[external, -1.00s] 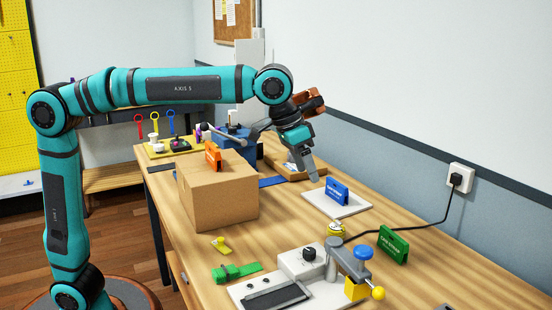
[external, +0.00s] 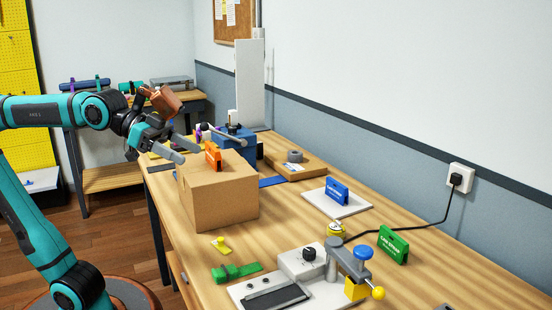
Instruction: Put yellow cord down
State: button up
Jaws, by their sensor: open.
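My gripper (external: 179,150) is open above the left far part of the workbench, left of the cardboard box in the picture. Its two grey fingers are spread and nothing shows between them. No yellow cord can be made out with certainty. A yellow mat (external: 156,154) at the bench's far left end is mostly hidden behind my gripper.
A cardboard box (external: 222,200) with an orange block (external: 213,155) on top stands near my gripper. A blue block (external: 337,190), green block (external: 393,245) and clamp fixture (external: 340,262) are farther right.

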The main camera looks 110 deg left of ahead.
jog(key=s+d+f+m+t, duration=0.1)
jog(key=s+t, duration=0.1)
jog(key=s, duration=0.4)
jog(key=s+d+f+m+t+h, duration=0.1)
jog(key=s+d+f+t, duration=0.1)
jog(key=s, duration=0.5)
jog(key=shift+d, duration=0.2)
